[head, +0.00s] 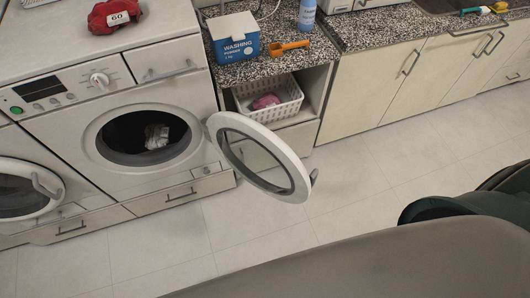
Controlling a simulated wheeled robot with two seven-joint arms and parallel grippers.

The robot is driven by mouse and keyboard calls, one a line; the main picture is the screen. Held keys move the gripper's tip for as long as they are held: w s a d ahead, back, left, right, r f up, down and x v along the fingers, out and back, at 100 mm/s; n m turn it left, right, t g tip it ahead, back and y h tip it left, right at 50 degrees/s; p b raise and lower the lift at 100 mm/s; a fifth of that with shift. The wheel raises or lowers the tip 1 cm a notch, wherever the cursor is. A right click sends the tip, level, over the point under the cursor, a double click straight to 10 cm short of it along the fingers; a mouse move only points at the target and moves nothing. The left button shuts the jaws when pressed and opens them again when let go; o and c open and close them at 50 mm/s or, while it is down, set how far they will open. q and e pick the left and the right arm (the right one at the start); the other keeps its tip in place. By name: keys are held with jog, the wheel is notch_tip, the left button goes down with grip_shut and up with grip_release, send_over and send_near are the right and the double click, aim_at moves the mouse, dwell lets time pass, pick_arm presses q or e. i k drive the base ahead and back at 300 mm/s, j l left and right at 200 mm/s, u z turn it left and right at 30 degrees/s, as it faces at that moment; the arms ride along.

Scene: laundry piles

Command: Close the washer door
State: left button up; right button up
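The washer (55,105) is a white front-loader at the left. Its round white-rimmed door (216,127) with a dark glass stands wide open, swung out to the right of the opening over the floor. A small latch handle shows on the door's far right rim. The dark drum opening (126,155) holds a crumpled whitish cloth (156,136). Neither of my grippers is in view.
A second machine with a shut round door (52,192) stands at the far left edge. A granite counter (350,28) carries a blue washing powder box (234,48) and an orange scoop (290,47). A white basket (292,100) sits below it. Pale tiled floor (345,205) lies open before the washer. Dark rounded shapes fill the lower right.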

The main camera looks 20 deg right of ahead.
aim_at(303, 183)
jog(key=l+u, duration=0.2)
jog(key=l, duration=0.25)
jog(key=k+l+u, duration=0.2)
jog(key=l, duration=0.25)
jog(key=l+u, duration=0.25)
jog(key=l, duration=0.25)
jog(key=k+l+u, duration=0.2)
jog(key=l, duration=0.2)
jog(key=l+u, duration=0.35)
jog(key=l, duration=0.35)
jog(key=l+u, duration=0.3)
jog(key=l, duration=0.4)
